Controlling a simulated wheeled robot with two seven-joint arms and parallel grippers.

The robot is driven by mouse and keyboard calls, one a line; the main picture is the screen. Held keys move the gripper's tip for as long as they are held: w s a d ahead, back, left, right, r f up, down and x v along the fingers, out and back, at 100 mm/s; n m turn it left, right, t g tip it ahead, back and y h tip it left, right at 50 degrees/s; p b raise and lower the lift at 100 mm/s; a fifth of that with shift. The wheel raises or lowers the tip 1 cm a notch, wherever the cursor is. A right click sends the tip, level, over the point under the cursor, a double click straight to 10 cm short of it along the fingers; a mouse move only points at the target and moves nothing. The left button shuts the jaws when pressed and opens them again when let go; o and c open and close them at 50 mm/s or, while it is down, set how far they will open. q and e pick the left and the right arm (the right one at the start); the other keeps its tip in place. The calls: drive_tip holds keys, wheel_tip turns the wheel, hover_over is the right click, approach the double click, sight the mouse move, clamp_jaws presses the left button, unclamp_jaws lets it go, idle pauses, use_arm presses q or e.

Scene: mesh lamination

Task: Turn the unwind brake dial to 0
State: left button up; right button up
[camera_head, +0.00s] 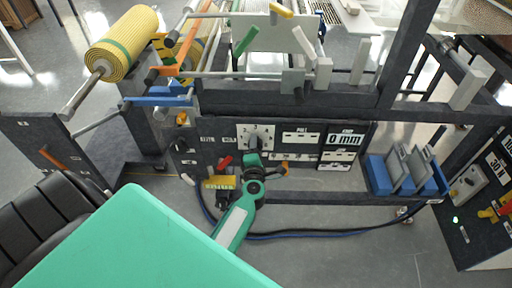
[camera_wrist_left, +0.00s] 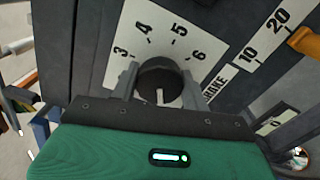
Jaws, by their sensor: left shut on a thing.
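The unwind brake dial is a dark round knob (camera_wrist_left: 161,78) on a white plate (camera_wrist_left: 182,32) with the numbers 3, 4, 5 and 6 showing. A white mark on the knob faces the bottom of the left wrist view; the number it points at is hidden. My left gripper (camera_wrist_left: 160,88) is shut on the knob, one finger on each side. In the head view the white dial plate (camera_head: 244,130) is on the dark front panel, and my left gripper (camera_head: 257,151) reaches it from below. My right gripper is not in view.
An orange pointer (camera_wrist_left: 305,42) stands beside a scale with 10 and 20. A red lever (camera_head: 225,162) and a yellow label (camera_head: 220,183) are close left of my gripper. A blue rack (camera_head: 378,177) stands to the right. A yellow mesh roll (camera_head: 122,43) is at upper left.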

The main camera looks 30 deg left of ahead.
use_arm(q)
drive_tip(key=shift+f+n, duration=0.15)
drive_tip(key=shift+n, duration=0.85)
drive_tip(key=shift+n+b, duration=0.35)
drive_tip(key=shift+n, duration=0.35)
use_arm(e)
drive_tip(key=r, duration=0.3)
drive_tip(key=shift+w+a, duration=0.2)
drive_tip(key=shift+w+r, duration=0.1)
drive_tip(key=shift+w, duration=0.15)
use_arm(q)
drive_tip(key=o, duration=1)
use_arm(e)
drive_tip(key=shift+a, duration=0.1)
